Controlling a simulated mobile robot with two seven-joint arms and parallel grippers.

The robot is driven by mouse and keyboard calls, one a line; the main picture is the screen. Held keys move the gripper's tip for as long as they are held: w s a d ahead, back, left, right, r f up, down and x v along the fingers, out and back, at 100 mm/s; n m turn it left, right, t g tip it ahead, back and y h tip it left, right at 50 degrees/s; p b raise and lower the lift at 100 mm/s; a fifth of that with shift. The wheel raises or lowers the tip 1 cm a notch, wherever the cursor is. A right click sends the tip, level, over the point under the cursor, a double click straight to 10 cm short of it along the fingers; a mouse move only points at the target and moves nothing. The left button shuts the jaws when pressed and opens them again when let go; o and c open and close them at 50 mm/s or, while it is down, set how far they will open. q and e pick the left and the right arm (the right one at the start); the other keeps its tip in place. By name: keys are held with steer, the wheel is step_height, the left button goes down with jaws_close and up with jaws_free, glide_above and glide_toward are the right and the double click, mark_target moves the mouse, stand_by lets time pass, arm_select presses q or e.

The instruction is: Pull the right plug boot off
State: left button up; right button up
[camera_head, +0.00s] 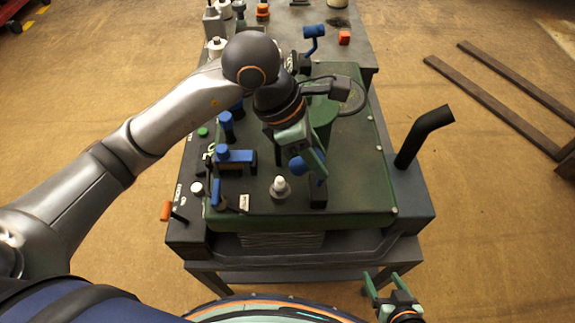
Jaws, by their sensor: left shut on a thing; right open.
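My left gripper (311,161) reaches over the green machine deck (352,190) and is shut on a blue-topped black piece (318,194) near the deck's front. The fingers partly hide its blue top, so I cannot tell for certain whether it is the plug boot. A pale, bare plug-like post (280,187) stands upright just left of it, apart from it. My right gripper (384,288) is open and empty at the bottom right, in front of the machine and away from the deck.
A black cable loops from a dark block (318,87) behind my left wrist. Blue handles (235,155) stand on the left side. A black pipe (429,128) rises at the right edge. An orange knob (166,210) sits front left. Floor beams (515,110) lie right.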

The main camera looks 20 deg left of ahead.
arm_select(q)
steer(key=shift+w+d+f+b, duration=0.1)
steer(key=shift+w+d+b, duration=0.15)
steer(key=shift+d, duration=0.6)
steer(key=shift+w+d+f+b, duration=0.1)
steer(key=shift+w+d+b, duration=0.15)
steer(key=shift+d, duration=0.65)
steer(key=shift+w+d+b, duration=0.15)
steer(key=shift+w+d, duration=0.15)
steer(key=shift+d, duration=0.55)
steer(key=o, duration=0.8)
steer(key=shift+o, duration=0.2)
step_height(320, 180, up, 7)
steer(key=p, duration=0.4)
